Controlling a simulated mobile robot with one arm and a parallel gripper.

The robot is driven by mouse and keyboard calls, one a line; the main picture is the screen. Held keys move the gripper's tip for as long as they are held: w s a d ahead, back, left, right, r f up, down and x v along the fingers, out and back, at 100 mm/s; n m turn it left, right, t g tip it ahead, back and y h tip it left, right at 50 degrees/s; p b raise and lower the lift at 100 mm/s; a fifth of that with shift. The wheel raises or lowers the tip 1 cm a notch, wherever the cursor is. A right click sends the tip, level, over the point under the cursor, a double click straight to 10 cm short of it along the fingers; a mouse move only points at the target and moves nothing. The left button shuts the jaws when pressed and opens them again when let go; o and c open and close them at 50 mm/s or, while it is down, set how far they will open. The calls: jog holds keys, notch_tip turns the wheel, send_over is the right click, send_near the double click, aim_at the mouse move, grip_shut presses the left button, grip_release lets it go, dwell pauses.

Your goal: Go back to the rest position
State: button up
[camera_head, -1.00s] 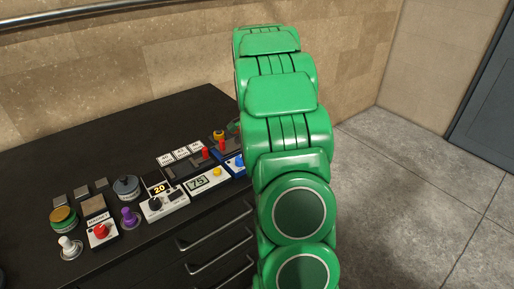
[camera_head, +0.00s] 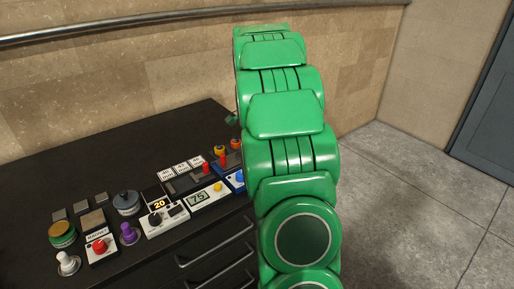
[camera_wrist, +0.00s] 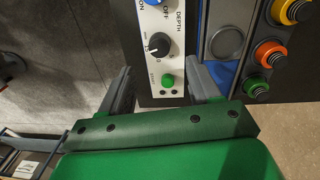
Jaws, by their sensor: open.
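My green arm rises on the right half of the head view and bends over the right end of the black cabinet; my gripper is hidden there. In the wrist view my gripper (camera_wrist: 160,95) is open, with its two dark fingers apart and nothing between them. Beyond the fingers is a white control panel (camera_wrist: 157,88) with a black depth knob (camera_wrist: 156,46) and a green button (camera_wrist: 168,81). I cannot tell whether the fingers touch the panel.
The black cabinet top (camera_head: 50,180) carries several devices, among them a display reading 75 (camera_head: 199,197), a red button (camera_head: 99,247) and a purple knob (camera_head: 129,234). Drawer handles (camera_head: 215,243) stick out in front. A wall rail (camera_head: 150,22) runs behind. Floor (camera_head: 400,190) is clear at right.

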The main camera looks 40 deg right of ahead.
dwell(0.3)
jog(key=s+a+r+n, duration=0.4)
jog(key=s+a, duration=0.3)
jog(key=a, duration=0.3)
jog(key=s+a+r+n, duration=0.35)
jog(key=s+a, duration=0.35)
jog(key=a, duration=0.4)
jog(key=s+a+f+n, duration=0.1)
jog(key=s+a+n, duration=0.3)
jog(key=s, duration=0.6)
jog(key=s+a+f+n+g, duration=0.1)
jog(key=s+a+n, duration=0.4)
jog(key=s, duration=0.6)
jog(key=shift+s+a, duration=0.3)
jog(key=shift+a, duration=0.95)
jog(key=shift+f+n, duration=0.1)
jog(key=shift+n, duration=0.15)
jog(key=shift+c, duration=0.3)
